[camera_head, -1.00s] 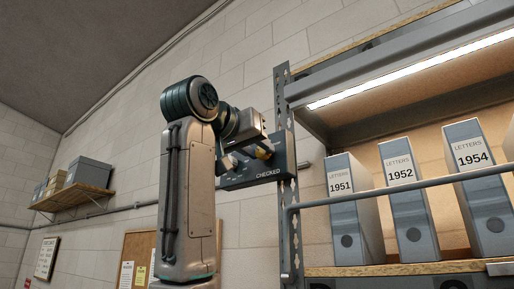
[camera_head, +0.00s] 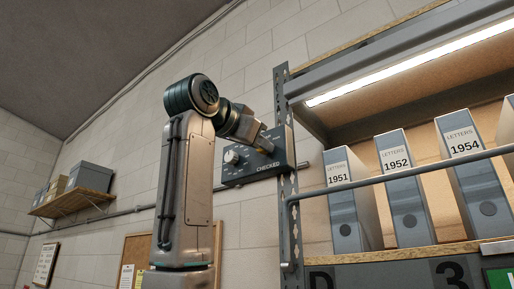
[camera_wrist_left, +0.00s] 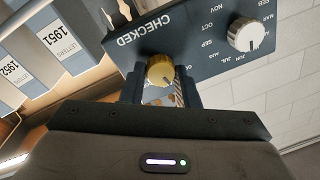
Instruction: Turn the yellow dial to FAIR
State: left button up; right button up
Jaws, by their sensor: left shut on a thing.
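A dark grey panel (camera_head: 243,174) marked CHECKED is fixed by the shelf upright. It shows upside down in the left wrist view (camera_wrist_left: 203,47). The yellow dial (camera_wrist_left: 160,70) sits on the panel, between the two fingers of my left gripper (camera_wrist_left: 160,82), which is shut on it. In the head view my left gripper (camera_head: 263,143) is at the panel's right part and largely covers the dial. The dial's pointer and the words around it cannot be read. My right gripper is out of view.
A white knob (camera_wrist_left: 245,34) ringed by month names is on the same panel, also visible in the head view (camera_head: 231,157). A metal upright (camera_head: 289,185) and shelves with LETTERS boxes (camera_head: 399,175) stand close on the right. A rail (camera_head: 430,181) crosses before the boxes.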

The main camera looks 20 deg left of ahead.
pick_arm(q)
jog(key=shift+m+b, duration=0.4)
jog(key=shift+m, duration=1.2)
jog(key=o, duration=1)
jog(key=shift+w, duration=0.15)
jog(key=b+v, duration=0.5)
jog(key=v, duration=0.6)
jog(key=shift+f+b, duration=0.2)
jog(key=shift+b, duration=0.2)
jog(key=shift+w, duration=0.15)
